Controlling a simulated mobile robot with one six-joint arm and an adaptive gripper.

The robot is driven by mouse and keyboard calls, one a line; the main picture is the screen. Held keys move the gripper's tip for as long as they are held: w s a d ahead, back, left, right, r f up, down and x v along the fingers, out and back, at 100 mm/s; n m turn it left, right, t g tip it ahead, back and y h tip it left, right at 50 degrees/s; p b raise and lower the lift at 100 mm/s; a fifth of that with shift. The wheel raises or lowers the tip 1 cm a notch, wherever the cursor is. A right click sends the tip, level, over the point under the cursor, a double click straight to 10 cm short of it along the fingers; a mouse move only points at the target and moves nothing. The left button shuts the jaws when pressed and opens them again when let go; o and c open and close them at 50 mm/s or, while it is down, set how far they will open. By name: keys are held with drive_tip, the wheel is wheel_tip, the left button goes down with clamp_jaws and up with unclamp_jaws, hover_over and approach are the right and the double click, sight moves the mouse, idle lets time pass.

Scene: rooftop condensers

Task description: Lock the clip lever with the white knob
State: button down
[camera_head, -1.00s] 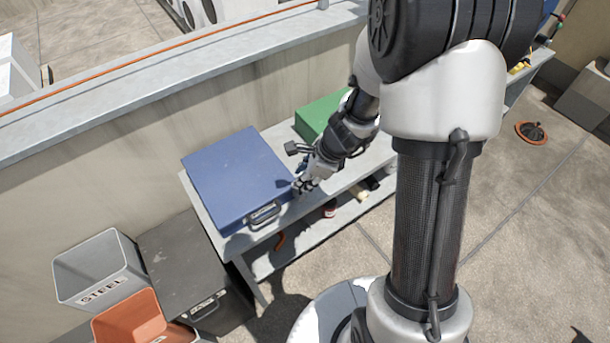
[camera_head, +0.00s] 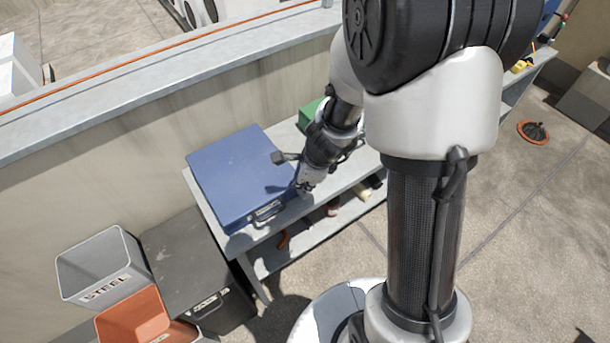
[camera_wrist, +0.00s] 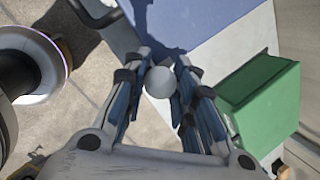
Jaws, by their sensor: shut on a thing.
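The white knob (camera_wrist: 159,82) shows in the wrist view as a round pale ball between the fingertips of my gripper (camera_wrist: 160,74). My gripper is shut on it. The blue case (camera_head: 240,175) lies closed on the grey bench, and its edge is right beyond the knob in the wrist view (camera_wrist: 200,18). In the head view my gripper (camera_head: 304,190) is at the case's front right corner. The clip lever itself is hidden behind the knob and fingers.
A green box (camera_wrist: 262,100) stands on the bench to the right of the blue case. The case's handle (camera_head: 268,211) is at its front. A grey STEEL bin (camera_head: 100,268), an orange bin (camera_head: 145,318) and a black box (camera_head: 190,265) stand left of the bench.

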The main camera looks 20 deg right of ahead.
drive_tip(key=c, duration=1.3)
unclamp_jaws()
drive_tip(key=shift+a, duration=0.1)
drive_tip(key=shift+r, duration=0.1)
drive_tip(key=v, duration=1.2)
drive_tip(key=s+r+n, duration=0.4)
drive_tip(key=s+n, duration=0.1)
drive_tip(key=n, duration=0.2)
drive_tip(key=s+r+n, duration=0.3)
drive_tip(key=s+n, duration=0.3)
drive_tip(key=n, duration=0.2)
drive_tip(key=s+r+n+h, duration=0.1)
drive_tip(key=s+r+n, duration=0.3)
drive_tip(key=s+n, duration=0.2)
drive_tip(key=shift+s+a+r+n+t, duration=0.15)
drive_tip(key=shift+a+r+n+t, duration=0.25)
drive_tip(key=shift+n, duration=0.5)
